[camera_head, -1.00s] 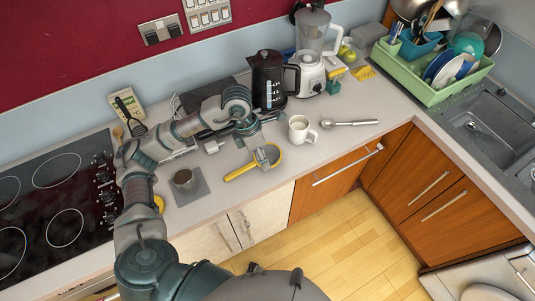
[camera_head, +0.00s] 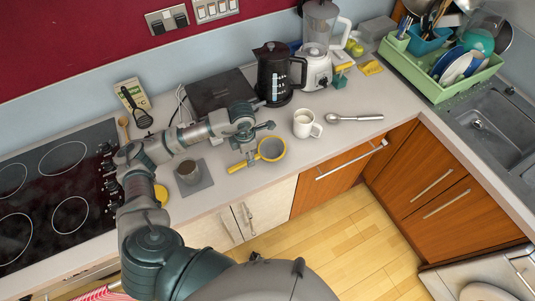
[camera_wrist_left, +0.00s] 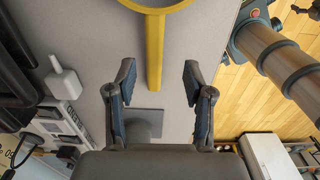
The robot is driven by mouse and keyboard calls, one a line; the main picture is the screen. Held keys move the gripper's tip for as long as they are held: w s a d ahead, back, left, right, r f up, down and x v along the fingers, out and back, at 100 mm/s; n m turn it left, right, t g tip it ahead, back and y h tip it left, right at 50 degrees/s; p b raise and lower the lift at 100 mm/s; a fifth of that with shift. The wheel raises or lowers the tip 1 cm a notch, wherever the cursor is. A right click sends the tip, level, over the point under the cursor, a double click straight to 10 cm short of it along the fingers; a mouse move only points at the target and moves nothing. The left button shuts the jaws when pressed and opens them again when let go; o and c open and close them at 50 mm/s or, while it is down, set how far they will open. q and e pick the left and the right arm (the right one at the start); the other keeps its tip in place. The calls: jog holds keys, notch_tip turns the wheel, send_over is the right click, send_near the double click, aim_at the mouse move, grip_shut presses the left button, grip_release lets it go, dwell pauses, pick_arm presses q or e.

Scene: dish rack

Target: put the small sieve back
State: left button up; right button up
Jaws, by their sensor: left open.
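The small sieve, with a yellow rim (camera_head: 283,153) and yellow handle, lies on the counter left of the white mug. Its handle points left and toward the counter's front. My left gripper (camera_head: 253,143) is open above the sieve. In the left wrist view the yellow handle (camera_wrist_left: 155,52) runs between the two spread fingers of the gripper (camera_wrist_left: 159,72), with a gap on both sides. The sieve's ring is cut off by the top of that view. My right gripper is not in view.
A white mug (camera_head: 304,123) and a metal spoon (camera_head: 355,118) lie to the right. The black kettle (camera_head: 272,72) and blender (camera_head: 318,70) stand behind. A cup (camera_head: 187,171) on a grey square is to the left. The green dish rack (camera_head: 431,87) is at back right.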

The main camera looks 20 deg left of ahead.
aim_at(245, 160)
pick_arm(q)
jog(key=f, duration=0.3)
jog(key=shift+w+a+p, duration=0.2)
jog(key=shift+a+p, duration=0.05)
jog(key=shift+p, duration=0.05)
jog(key=shift+a+f, duration=0.65)
jog(key=shift+f, duration=0.3)
jog(key=shift+d, duration=0.1)
jog(key=shift+d+r, duration=0.1)
jog(key=shift+d, duration=0.35)
jog(key=c, duration=0.6)
jog(key=shift+d, duration=0.2)
grip_shut()
jog(key=shift+d+r, duration=0.1)
jog(key=shift+a, duration=0.4)
jog(key=shift+a+r, duration=0.15)
notch_tip(245, 160, up, 3)
jog(key=shift+w+b, duration=0.1)
jog(key=shift+b, duration=0.3)
jog(key=s+d+r+b, duration=0.1)
jog(key=s+d+b, duration=0.1)
jog(key=d, duration=1.4)
jog(key=shift+s+r, duration=0.3)
jog(key=shift+s, duration=0.3)
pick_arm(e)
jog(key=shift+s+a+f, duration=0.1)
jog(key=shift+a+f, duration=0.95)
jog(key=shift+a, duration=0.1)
